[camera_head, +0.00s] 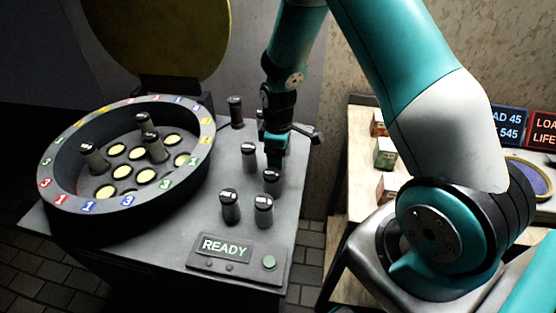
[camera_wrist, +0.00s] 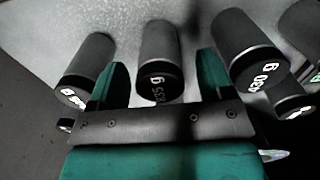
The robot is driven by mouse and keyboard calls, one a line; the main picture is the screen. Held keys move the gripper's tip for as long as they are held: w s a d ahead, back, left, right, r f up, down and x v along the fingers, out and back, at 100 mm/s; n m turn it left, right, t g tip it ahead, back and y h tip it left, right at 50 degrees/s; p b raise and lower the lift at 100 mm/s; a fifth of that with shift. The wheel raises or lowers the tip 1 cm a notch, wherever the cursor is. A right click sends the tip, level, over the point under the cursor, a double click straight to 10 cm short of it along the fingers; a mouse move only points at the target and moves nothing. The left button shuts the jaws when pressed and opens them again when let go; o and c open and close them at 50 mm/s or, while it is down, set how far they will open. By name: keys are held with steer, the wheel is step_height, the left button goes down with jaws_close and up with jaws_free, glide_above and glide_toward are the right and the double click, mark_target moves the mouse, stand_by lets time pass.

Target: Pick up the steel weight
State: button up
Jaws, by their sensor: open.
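Several grey cylindrical weights with dark, marked caps stand on the grey console. Those in the head view include one at the left of my gripper (camera_head: 249,155), one just in front of it (camera_head: 272,180) and two nearer the panel (camera_head: 230,206) (camera_head: 264,210). My gripper (camera_head: 275,160) is low among them, pointing down. In the wrist view its fingers (camera_wrist: 159,80) are open, with a middle weight (camera_wrist: 158,50) appearing between them. Other weights flank the fingers at left (camera_wrist: 87,65) and right (camera_wrist: 244,45). I cannot tell whether the fingers touch any, or which is steel.
A round tray (camera_head: 58,150) with coloured number tags on its rim holds yellow-bottomed wells and several weights at left. A panel reading READY (camera_head: 226,246) has a green button (camera_head: 269,262). A wooden table (camera_head: 352,225) with small boxes (camera_head: 385,153) stands at right.

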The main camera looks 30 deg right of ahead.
steer(key=shift+f, duration=0.95)
steer(key=shift+c, duration=0.4)
jaws_close()
steer(key=shift+w+r, duration=0.1)
steer(key=shift+r, duration=0.1)
